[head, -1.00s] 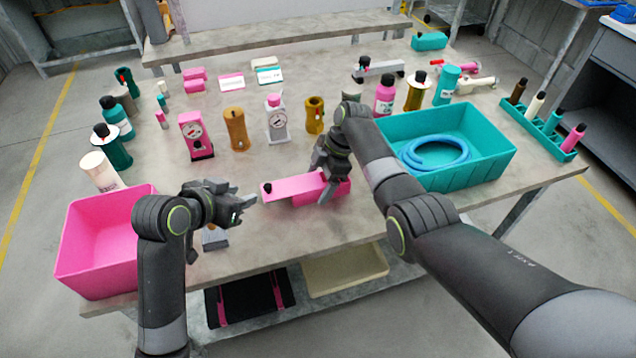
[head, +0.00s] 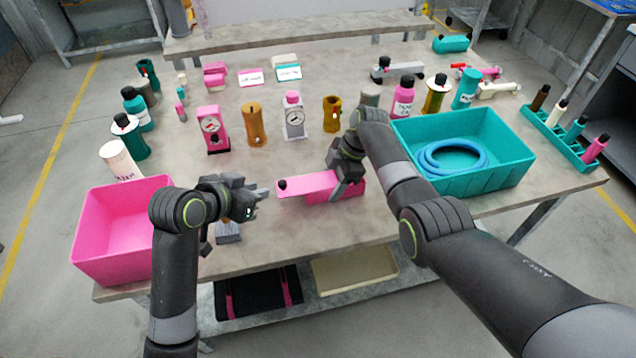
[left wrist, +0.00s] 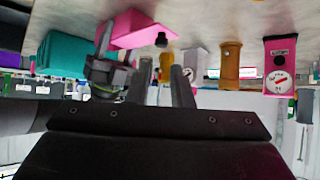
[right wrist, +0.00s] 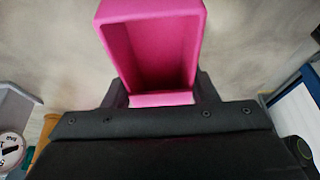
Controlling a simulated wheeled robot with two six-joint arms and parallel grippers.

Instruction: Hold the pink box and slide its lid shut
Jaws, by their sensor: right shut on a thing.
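The pink box (head: 322,196) lies on the table with its pink lid (head: 305,181) sticking out to the left. A black knob (head: 282,184) stands on the lid's left end. My right gripper (head: 347,182) is shut on the box near its right end. The right wrist view shows the hollow inside of the box (right wrist: 152,52), uncovered there. My left gripper (head: 262,193) is just left of the knob, apart from it. In the left wrist view its two fingers (left wrist: 163,88) are spread and empty, with the knob (left wrist: 161,40) beyond them.
A pink bin (head: 105,240) stands at the left front edge, close to my left arm. A teal bin (head: 480,183) with a blue hose (head: 452,160) is right of my right gripper. Gauges and bottles stand behind. Bare table lies in front of the box.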

